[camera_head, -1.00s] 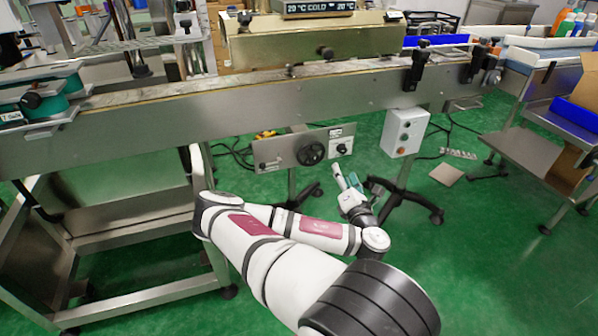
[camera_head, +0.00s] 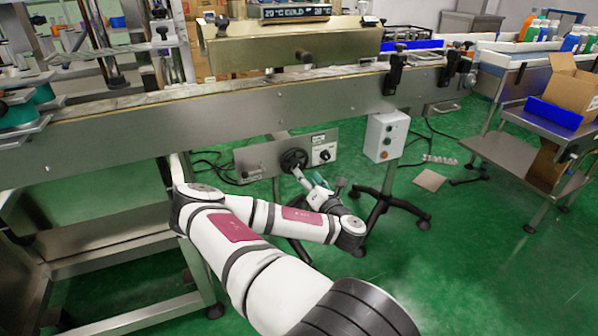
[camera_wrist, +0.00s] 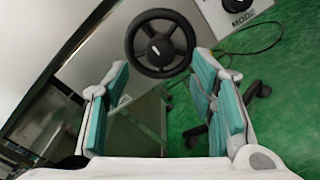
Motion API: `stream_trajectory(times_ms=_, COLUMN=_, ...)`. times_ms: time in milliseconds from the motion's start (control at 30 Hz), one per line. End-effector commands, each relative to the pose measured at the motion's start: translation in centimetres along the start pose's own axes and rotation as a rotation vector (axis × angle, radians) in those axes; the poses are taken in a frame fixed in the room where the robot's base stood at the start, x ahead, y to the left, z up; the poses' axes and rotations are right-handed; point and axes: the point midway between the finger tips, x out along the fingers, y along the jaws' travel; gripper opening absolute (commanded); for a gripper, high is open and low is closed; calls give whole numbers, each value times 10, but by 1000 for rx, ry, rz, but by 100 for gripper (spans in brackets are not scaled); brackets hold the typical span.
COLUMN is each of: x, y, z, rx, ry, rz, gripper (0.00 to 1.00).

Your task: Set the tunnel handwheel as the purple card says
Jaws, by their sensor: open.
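The black handwheel (camera_head: 291,160) is on the grey panel below the conveyor. It also shows in the wrist view (camera_wrist: 160,43), top centre, as a dark rim with spokes and a round hub. My gripper (camera_head: 308,180) is close to the wheel, at its lower right in the head view. In the wrist view my gripper (camera_wrist: 161,64) is open and empty, with a teal-padded finger on each side. The wheel appears between and beyond the fingertips, with no clear contact. I cannot make out a purple card in either view.
A knob (camera_head: 325,155) is right of the wheel; the wrist view shows its MODE label. A display reading COLD (camera_head: 296,12) tops the golden housing.

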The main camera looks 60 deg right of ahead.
Motion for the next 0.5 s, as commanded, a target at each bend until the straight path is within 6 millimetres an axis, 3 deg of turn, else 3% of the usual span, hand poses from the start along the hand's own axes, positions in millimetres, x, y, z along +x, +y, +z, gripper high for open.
stream_trajectory(times_ms=200, x=40, y=0, z=-2, rx=0, ry=1, rz=3, gripper=51)
stream_trajectory(times_ms=500, x=63, y=0, z=-1, rx=0, ry=1, rz=0, gripper=51)
